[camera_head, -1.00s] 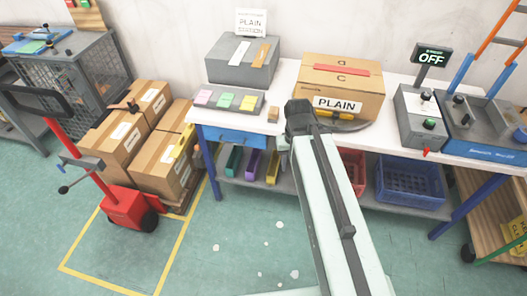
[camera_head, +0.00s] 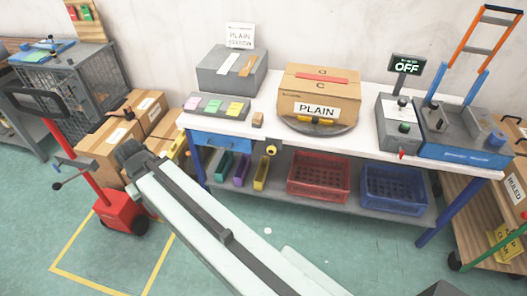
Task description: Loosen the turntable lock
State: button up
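A carton labelled PLAIN (camera_head: 319,84) stands on a round grey turntable (camera_head: 345,129) on the white bench. A small yellow piece (camera_head: 318,121) shows at the turntable's front, below the label. A yellow knob with a dark centre (camera_head: 271,150) sits at the bench's front edge, left of the turntable. I cannot tell which of these two is the lock. My gripper end (camera_head: 128,151) is in front of the stacked cartons at the left, well away from the turntable. Its fingers are hidden by my arm, so I cannot see whether it is open or holding anything.
A control box (camera_head: 403,122) with a sign reading OFF (camera_head: 407,65) stands right of the turntable. A small wooden block (camera_head: 257,119) lies left of it. A red crate (camera_head: 319,178) and blue crate (camera_head: 393,190) sit below. A red pallet jack (camera_head: 117,210) stands left.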

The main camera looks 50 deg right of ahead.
aim_at(271, 150)
jog(key=z, duration=0.05)
jog(key=k, duration=1.3)
jog(key=u, duration=0.35)
jog(key=i, duration=1)
jog(key=u, duration=0.05)
